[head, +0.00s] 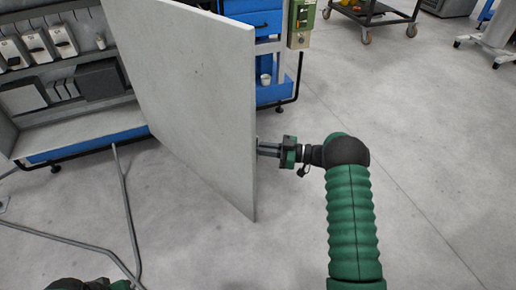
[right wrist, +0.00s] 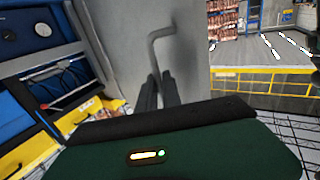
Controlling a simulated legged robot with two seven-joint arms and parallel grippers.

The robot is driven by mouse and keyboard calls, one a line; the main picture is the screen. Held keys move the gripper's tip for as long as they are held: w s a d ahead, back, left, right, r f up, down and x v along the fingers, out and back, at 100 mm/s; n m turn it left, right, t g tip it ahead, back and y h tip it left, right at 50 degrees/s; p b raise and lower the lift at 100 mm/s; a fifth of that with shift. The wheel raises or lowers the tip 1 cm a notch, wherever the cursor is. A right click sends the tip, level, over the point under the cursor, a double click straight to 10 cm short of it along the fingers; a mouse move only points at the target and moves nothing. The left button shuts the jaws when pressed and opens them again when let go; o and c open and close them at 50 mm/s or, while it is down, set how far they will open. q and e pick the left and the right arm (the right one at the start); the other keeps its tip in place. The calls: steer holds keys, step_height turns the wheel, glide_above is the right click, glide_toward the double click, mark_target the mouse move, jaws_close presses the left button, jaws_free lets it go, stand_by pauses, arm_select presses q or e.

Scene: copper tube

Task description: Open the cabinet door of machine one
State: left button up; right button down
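The grey cabinet door (head: 195,85) stands swung well out from the cabinet, whose shelves (head: 85,125) are exposed at the left. The door's flat panel (right wrist: 185,65) also shows in the right wrist view, with a bent grey handle (right wrist: 152,48) on it. My right gripper (head: 262,148) is at the door's near right edge. In the right wrist view its two dark fingers (right wrist: 158,92) are close together, with the handle's lower end running between them. Only a dark and green bit of my left arm shows at the bottom left; its fingers are out of view.
Bent grey tubes (head: 125,205) reach across the floor at the lower left, near the cabinet. A blue frame (head: 270,92) stands behind the door. A dark wheeled cart (head: 370,15) is at the back right. The floor right of the door is open.

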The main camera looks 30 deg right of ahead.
steer(key=c, duration=1.5)
jaws_free()
steer(key=shift+w+a, duration=0.15)
steer(key=shift+w, duration=0.1)
steer(key=shift+s, duration=0.1)
steer(key=p+v, duration=0.4)
steer(key=v, duration=1.3)
steer(key=shift+f, duration=0.1)
